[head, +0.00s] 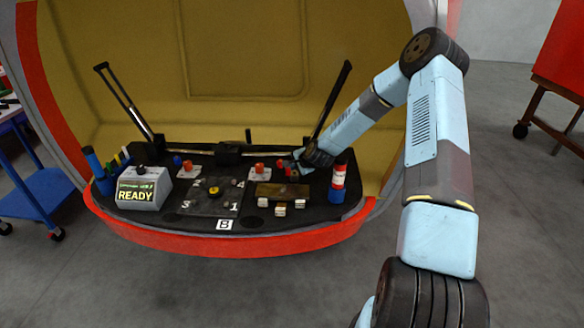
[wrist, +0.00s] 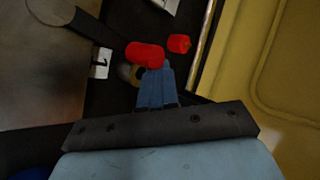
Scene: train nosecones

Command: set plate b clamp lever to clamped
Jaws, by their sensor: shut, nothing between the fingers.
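My gripper (head: 298,157) is low over the right part of the black deck in the head view. In the wrist view its blue fingers (wrist: 157,84) are shut with nothing between them. Their tips meet the lower edge of a red handle (wrist: 145,54) in the picture; I cannot tell whether they touch it. A smaller red knob (wrist: 180,43) lies just beyond, to the right. A brass-coloured ring shows beside the handle. Which red part is the plate B clamp lever, and its setting, I cannot tell. A white label "B" (head: 224,224) is on the deck's front edge.
A dark numbered plate (head: 212,207) with a yellow knob and a brass plate (head: 270,188) lie on the deck. A box reading "READY" (head: 143,188) stands left. A red-and-blue cylinder (head: 338,182) stands close right of my gripper. Two long black levers rise behind.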

